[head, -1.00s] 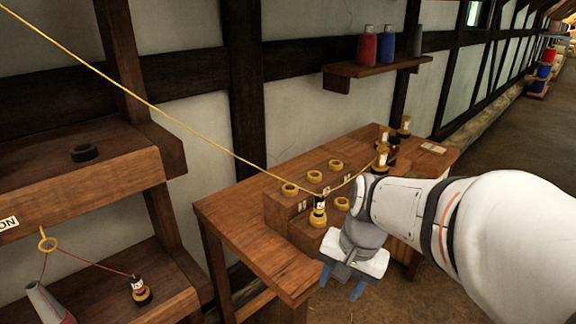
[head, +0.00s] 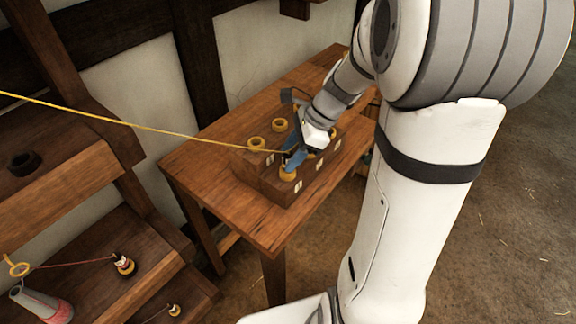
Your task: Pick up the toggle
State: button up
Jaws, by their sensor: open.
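My gripper (head: 293,160) with blue fingers is low over the front of the stepped wooden block (head: 270,185) on the table. Its fingers are open around the place where the yellow rope (head: 150,128) ends. The black and yellow toggle on that rope is mostly hidden by the fingers; a yellow ring (head: 287,174) shows just below them. I cannot tell whether the fingers touch the toggle.
More yellow rings (head: 256,143) sit on the block's upper step. The wooden table (head: 205,150) is bare at its left end. A small toggle-like piece (head: 174,309) and a grey cone (head: 42,303) are on the left shelves. The yellow rope crosses from the left.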

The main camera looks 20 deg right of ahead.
jog(key=shift+x, duration=1.15)
grip_shut()
